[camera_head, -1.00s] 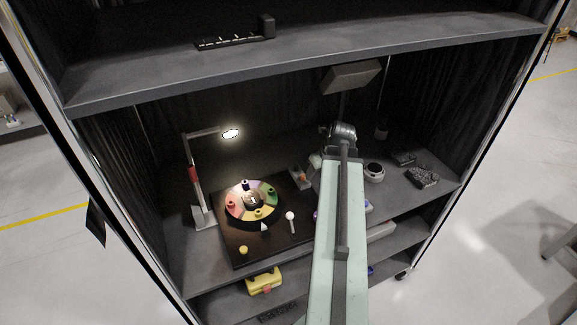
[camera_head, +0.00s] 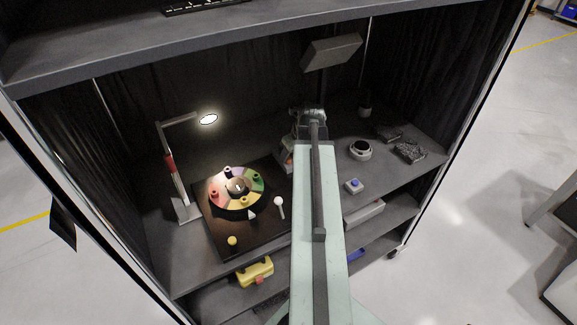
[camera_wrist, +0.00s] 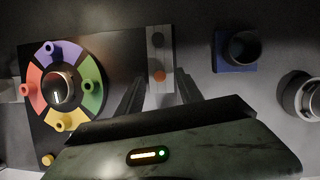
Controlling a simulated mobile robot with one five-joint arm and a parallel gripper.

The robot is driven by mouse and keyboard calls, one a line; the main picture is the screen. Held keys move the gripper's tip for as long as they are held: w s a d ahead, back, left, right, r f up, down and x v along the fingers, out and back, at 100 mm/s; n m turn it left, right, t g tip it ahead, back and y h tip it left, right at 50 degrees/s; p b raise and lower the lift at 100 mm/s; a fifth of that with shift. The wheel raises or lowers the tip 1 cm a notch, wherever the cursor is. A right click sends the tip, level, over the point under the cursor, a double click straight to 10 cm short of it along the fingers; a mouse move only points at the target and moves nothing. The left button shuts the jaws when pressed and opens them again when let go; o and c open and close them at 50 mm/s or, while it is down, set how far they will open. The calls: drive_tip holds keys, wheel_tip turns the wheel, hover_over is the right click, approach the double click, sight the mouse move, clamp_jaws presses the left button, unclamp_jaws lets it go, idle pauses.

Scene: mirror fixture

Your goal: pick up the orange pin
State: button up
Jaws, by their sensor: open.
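The orange pin (camera_wrist: 160,76) shows as a small round orange top on a narrow light grey plate (camera_wrist: 159,57) in the wrist view. A dark round spot sits at the plate's far end. My gripper (camera_wrist: 160,84) is open, with one dark finger on each side of the plate. The pin lies in line with the gap between the fingers; I cannot tell the height between them.
A coloured wheel with several pegs (camera_head: 237,188) stands on a dark board (camera_head: 237,248) to the left. A lamp (camera_head: 175,180) rises behind its left edge. A blue block with a dark ring (camera_wrist: 237,50) and a round white-rimmed cup (camera_wrist: 302,96) stand to the right. A shelf (camera_head: 150,60) spans above.

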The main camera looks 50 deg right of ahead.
drive_tip(key=b+x, duration=0.1)
drive_tip(key=x, duration=0.1)
drive_tip(key=shift+f, duration=0.3)
drive_tip(key=shift+r, duration=0.2)
clamp_jaws()
drive_tip(key=shift+r+p, duration=0.15)
drive_tip(key=shift+p, duration=0.15)
